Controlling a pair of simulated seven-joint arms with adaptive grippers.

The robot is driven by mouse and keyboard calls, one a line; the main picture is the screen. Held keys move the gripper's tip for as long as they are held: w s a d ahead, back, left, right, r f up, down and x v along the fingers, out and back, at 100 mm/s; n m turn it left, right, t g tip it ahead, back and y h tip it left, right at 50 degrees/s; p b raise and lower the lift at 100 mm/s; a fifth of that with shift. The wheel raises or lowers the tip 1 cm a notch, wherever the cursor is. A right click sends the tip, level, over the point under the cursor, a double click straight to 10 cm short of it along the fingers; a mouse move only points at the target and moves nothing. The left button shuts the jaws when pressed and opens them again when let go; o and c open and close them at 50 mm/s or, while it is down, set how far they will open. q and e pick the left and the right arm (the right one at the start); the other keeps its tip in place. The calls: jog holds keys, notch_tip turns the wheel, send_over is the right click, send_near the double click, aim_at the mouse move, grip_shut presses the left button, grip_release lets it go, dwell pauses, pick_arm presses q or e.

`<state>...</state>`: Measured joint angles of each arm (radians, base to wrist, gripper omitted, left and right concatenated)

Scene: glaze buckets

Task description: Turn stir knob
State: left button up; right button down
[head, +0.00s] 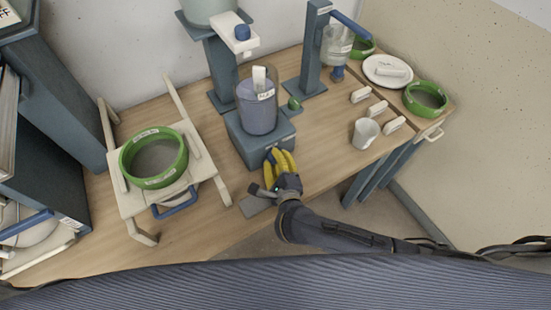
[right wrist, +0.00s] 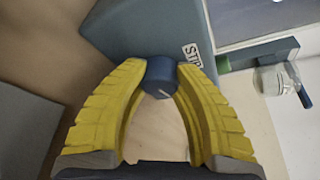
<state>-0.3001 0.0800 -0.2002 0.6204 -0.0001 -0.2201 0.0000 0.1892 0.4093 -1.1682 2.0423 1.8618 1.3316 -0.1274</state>
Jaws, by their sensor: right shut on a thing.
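The stir knob (right wrist: 160,77) is a small dark blue cylinder with a pale line on its face, in the right wrist view. It sits on the front of the blue-grey stirrer base (head: 259,138), beside a label beginning "STI" that is partly covered. My right gripper (head: 278,157) has yellow ribbed fingers and is at the front of the base. In the right wrist view its fingertips touch both sides of the knob, shut on it. In the head view the fingers hide the knob. A clear beaker (head: 257,110) of greyish-purple liquid stands on the base. My left gripper is not in view.
A green-rimmed bucket (head: 154,158) rests on a pale wooden stand at left. A white cup (head: 365,133), several pale blocks, a white plate (head: 388,70) and another green bucket (head: 425,98) are at right. A dispenser column stands behind the beaker.

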jog(key=c, duration=0.9)
grip_release()
jog(key=shift+d+f, duration=0.1)
